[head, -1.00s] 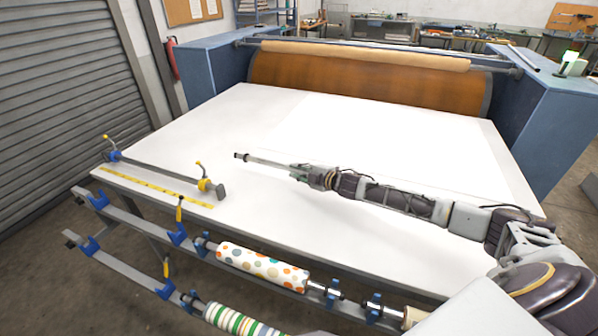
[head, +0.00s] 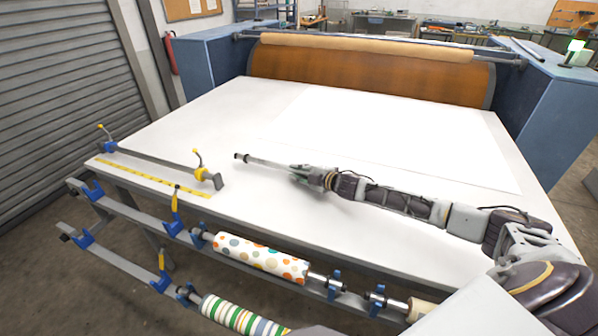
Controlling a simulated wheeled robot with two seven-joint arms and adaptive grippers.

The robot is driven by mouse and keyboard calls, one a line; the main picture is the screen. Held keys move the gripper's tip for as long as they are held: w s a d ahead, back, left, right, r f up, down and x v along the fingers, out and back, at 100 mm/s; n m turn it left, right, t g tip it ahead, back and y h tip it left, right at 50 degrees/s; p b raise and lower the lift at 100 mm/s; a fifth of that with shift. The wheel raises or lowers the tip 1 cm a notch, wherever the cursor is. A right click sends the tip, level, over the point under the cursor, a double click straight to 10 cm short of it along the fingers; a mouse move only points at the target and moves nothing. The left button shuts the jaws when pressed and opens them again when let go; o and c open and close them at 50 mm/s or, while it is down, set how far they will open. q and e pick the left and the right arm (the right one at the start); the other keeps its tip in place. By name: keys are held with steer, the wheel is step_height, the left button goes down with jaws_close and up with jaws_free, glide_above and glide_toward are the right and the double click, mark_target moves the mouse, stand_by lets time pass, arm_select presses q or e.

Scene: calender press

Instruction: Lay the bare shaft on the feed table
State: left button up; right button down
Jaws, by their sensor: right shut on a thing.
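The bare shaft (head: 262,161) is a thin grey metal rod with a dark end cap. It points left from my right gripper (head: 303,171), which is shut on it. The shaft looks close over the white feed table (head: 350,245). I cannot tell whether it touches the table top. Its far part is hidden behind the gripper and arm. My left gripper is not in view.
A clamp bar (head: 155,160) with yellow and blue ends lies at the table's left edge beside a yellow ruler strip (head: 150,178). A dotted roll (head: 260,257) and a striped roll (head: 240,315) sit in front racks.

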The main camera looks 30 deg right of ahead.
stand_by(0.3)
steer(key=c, duration=1.2)
jaws_free()
steer(key=shift+f, duration=0.15)
steer(key=shift+s+d, duration=0.1)
steer(key=shift+s, duration=0.1)
steer(key=shift+v, duration=5.6)
steer(key=shift+s+r, duration=0.1)
steer(key=shift+r, duration=0.15)
